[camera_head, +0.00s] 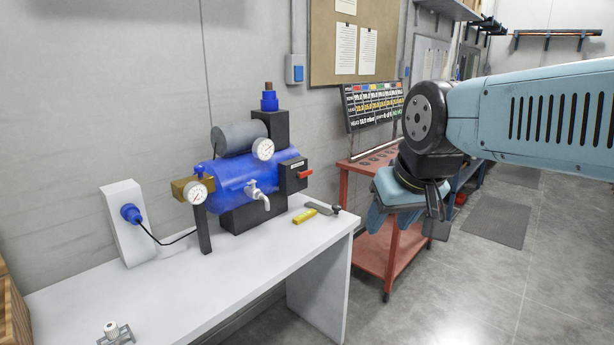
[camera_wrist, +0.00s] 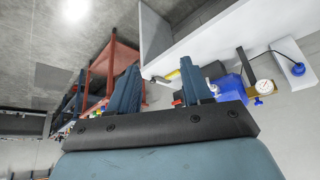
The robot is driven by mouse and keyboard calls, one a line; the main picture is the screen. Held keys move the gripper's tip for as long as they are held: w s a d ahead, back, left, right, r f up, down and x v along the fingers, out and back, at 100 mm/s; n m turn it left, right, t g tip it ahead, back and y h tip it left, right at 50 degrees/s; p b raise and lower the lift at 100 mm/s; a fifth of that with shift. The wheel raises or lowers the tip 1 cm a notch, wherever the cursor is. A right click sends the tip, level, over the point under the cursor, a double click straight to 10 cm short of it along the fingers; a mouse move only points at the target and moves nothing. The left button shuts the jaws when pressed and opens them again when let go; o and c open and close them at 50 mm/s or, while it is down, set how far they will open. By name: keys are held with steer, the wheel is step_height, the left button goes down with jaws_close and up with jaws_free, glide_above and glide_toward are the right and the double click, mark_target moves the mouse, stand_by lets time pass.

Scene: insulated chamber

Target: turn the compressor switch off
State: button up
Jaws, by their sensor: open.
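The blue compressor (camera_head: 230,177) stands on the white table against the wall. Its red switch handle (camera_head: 305,174) sticks out to the right from a black box (camera_head: 291,180) at the tank's right end. My gripper (camera_head: 406,225) is open and empty, to the right of the switch and apart from it, in front of the red cart. In the wrist view, which looks upside down, my two fingers (camera_wrist: 158,66) are spread. The blue compressor (camera_wrist: 231,89) shows partly behind the right finger. A small red patch (camera_wrist: 178,102) beside that finger may be the switch; I cannot tell.
The white table (camera_head: 190,290) holds a yellow-handled tool (camera_head: 306,215), a white plug box (camera_head: 128,225) with a blue plug and cable, and a small metal fitting (camera_head: 115,332). A red cart (camera_head: 405,255) stands right of the table.

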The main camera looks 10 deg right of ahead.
steer(key=w+a+f+m+g+y, duration=0.1)
steer(key=w+a+y, duration=0.15)
steer(key=w, duration=0.65)
steer(key=w+a+f+m+y, duration=0.15)
steer(key=w+y, duration=0.25)
steer(key=w, duration=0.5)
steer(key=w+a+m+g+y, duration=0.1)
steer(key=w+a+y, duration=0.25)
steer(key=w, duration=0.55)
steer(key=m+t, duration=0.7)
steer(key=t, duration=0.4)
glide_toward(309, 174)
steer(key=shift+y, duration=0.3)
steer(key=x, duration=0.8)
steer(key=shift+w+f, duration=0.1)
steer(key=shift+w, duration=0.2)
steer(key=shift+c, duration=0.3)
